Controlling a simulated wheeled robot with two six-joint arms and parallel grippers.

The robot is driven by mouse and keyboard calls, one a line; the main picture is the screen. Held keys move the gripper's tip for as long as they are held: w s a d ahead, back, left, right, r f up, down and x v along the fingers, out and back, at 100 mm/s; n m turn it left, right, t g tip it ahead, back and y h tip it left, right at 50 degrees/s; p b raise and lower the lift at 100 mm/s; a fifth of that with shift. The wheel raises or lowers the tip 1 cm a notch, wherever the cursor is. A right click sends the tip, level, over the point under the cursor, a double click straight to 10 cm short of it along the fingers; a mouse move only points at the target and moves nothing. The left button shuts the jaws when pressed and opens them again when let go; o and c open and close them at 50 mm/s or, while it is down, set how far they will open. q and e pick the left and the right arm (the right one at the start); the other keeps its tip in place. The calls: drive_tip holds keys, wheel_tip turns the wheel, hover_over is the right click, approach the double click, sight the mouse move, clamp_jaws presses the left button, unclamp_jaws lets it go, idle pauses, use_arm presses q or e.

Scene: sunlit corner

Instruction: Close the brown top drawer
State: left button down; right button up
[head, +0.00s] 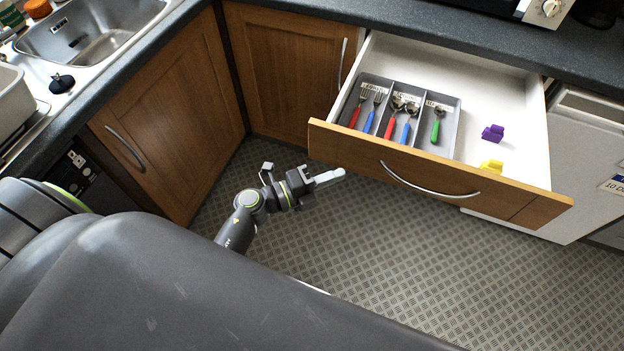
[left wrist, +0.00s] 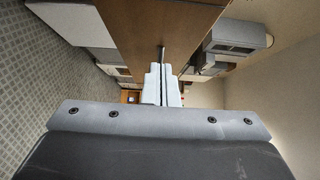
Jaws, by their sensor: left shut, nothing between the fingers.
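The brown top drawer (head: 345,150) stands pulled out, its wooden front facing me with a curved metal handle (head: 430,192). In it, a grey cutlery tray (head: 446,102) holds forks and spoons with coloured handles. A purple piece (head: 493,132) and a yellow piece (head: 491,167) lie in the drawer's right part. My left gripper (head: 341,174) is shut and empty, in front of the drawer front's left part; a small gap shows between them in the head view. Its closed fingers also show in the left wrist view (left wrist: 162,86), pointing towards a brown wooden panel (left wrist: 165,22). My right gripper is out of view.
Closed brown cupboard doors (head: 170,120) stand left of the drawer, beneath a dark worktop (head: 420,30). A sink (head: 90,35) is at the upper left. A white appliance (head: 585,140) stands at the right. The patterned floor (head: 440,270) before the drawer is clear.

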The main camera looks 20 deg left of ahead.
sight(359, 156)
use_arm(q)
drive_tip(key=w, duration=0.2)
drive_tip(key=w+d, duration=0.1)
drive_tip(key=shift+w, duration=0.4)
drive_tip(key=shift+w+a, duration=0.1)
drive_tip(key=shift+w, duration=0.55)
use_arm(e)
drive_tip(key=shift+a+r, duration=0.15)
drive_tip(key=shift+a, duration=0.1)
use_arm(q)
drive_tip(key=shift+w, duration=0.1)
